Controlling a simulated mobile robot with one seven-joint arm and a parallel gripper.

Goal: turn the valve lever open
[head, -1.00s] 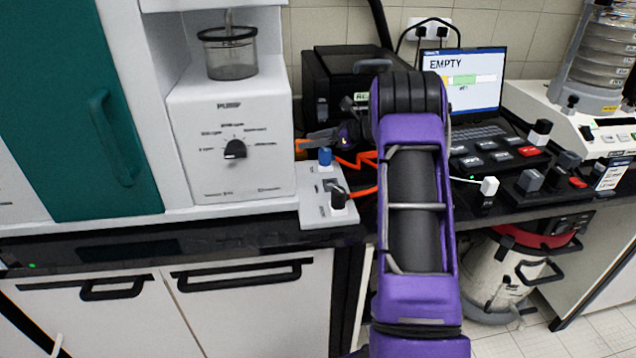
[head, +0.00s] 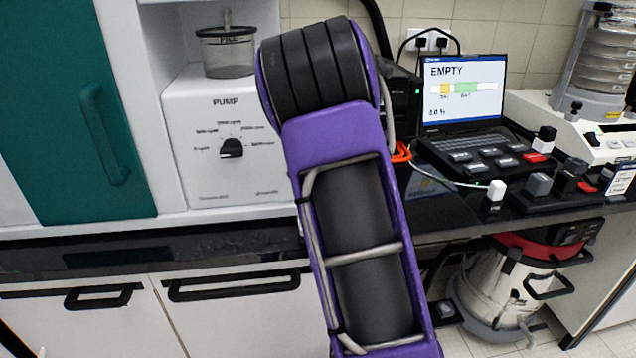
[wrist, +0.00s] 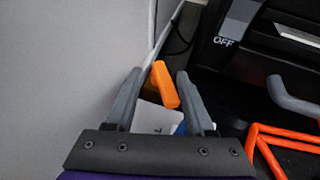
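The orange valve lever (wrist: 165,84) shows in the wrist view, between the two grey fingers of my gripper (wrist: 159,76). The fingers are apart, one on each side of the lever, and I cannot tell whether either touches it. A white surface with a dark mark (wrist: 153,118) and a bit of blue (wrist: 181,129) show below the lever, partly hidden by the gripper. In the head view my purple arm hides the gripper, the lever and the small white valve panel.
A white pump unit (head: 225,175) stands left of my arm. A laptop (head: 462,90) stands on the bench.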

